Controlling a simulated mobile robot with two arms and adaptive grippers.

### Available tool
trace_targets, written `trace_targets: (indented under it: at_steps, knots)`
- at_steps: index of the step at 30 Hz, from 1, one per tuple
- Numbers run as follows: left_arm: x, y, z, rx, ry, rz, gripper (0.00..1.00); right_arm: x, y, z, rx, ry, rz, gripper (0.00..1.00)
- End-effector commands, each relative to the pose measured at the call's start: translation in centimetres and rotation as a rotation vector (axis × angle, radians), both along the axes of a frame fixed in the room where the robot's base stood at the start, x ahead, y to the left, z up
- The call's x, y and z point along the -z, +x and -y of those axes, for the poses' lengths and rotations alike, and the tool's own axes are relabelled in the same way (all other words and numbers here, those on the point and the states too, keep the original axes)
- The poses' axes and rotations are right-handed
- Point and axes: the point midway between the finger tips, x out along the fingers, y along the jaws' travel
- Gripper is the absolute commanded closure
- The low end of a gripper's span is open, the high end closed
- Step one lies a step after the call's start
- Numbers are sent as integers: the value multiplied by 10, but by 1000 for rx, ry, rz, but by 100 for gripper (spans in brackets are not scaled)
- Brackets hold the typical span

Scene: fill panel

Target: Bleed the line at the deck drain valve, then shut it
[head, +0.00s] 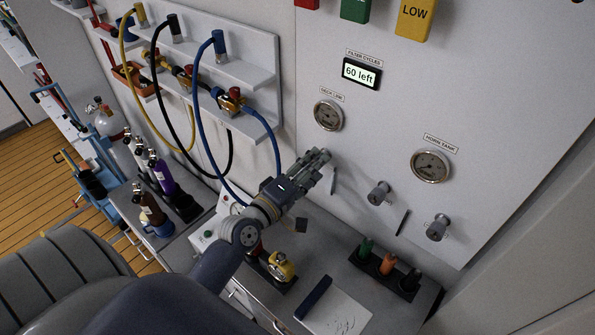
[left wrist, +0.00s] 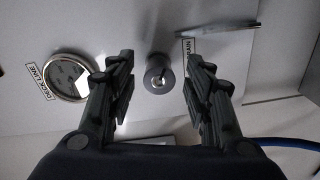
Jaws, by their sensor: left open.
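My left gripper (head: 317,163) is at the panel (head: 360,150), below the deck line gauge (head: 328,115). In the left wrist view its fingers are open, one on each side of a round grey valve stem (left wrist: 158,73), apart from it. A label ending in "AIN" (left wrist: 188,57) is partly hidden by the right finger. A flat metal lever (left wrist: 220,32) stands out beside the stem. The deck line gauge (left wrist: 70,75) is left of the fingers there. In the head view the gripper hides this stem; a small lever (head: 333,181) shows beside the fingertips. My right gripper is not in view.
Two more valve stems (head: 379,193) (head: 437,228) stick out to the right, under the horn tank gauge (head: 431,166). A display (head: 361,74) reads "60 left". Blue, black and yellow hoses hang at left. Bottles, a clipboard (head: 335,312) and colored-handled items stand on the counter below.

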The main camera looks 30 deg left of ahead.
Motion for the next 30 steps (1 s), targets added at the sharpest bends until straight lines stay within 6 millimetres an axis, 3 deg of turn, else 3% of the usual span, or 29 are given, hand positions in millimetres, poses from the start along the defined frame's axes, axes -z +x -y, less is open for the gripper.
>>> trace_targets:
  at_steps: [15,22,30]
  knots:
    - [-2,-87,-9,3,3,-6,53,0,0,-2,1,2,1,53]
    - [-4,-107,-12,1,1,-4,53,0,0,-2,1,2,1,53]
    - [-4,-111,-12,1,0,-3,53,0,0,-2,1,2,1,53]
